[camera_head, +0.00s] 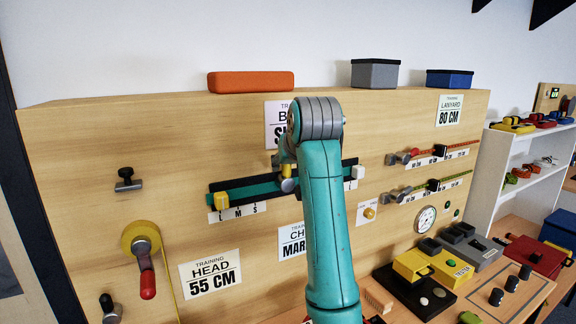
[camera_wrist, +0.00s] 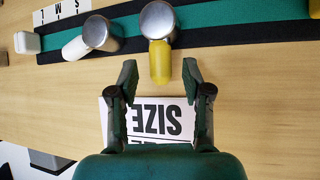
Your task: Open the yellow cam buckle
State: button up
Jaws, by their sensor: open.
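The yellow cam buckle (camera_wrist: 160,62) has a round silver pivot and a yellow lever. In the wrist view it sits on a teal-and-black strap (camera_wrist: 220,27), its lever pointing down the picture. My gripper (camera_wrist: 159,74) is open and empty, its two fingers on either side of the lever's end in the picture. I cannot tell whether they touch it. A second buckle with a white lever (camera_wrist: 78,47) lies to the left. In the head view my arm hides most of the yellow cam buckle and my gripper.
An upside-down SIZE sign (camera_wrist: 155,120) shows between my fingers. In the head view the wooden board (camera_head: 90,150) carries a yellow slider (camera_head: 221,200), a white slider (camera_head: 358,172) and a red-handled winch (camera_head: 147,280). A yellow box (camera_head: 412,264) stands at lower right.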

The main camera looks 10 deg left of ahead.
jog(key=v, duration=1)
jog(key=shift+s+d+r, duration=0.15)
jog(key=shift+s+r, duration=0.05)
jog(key=shift+s, duration=0.15)
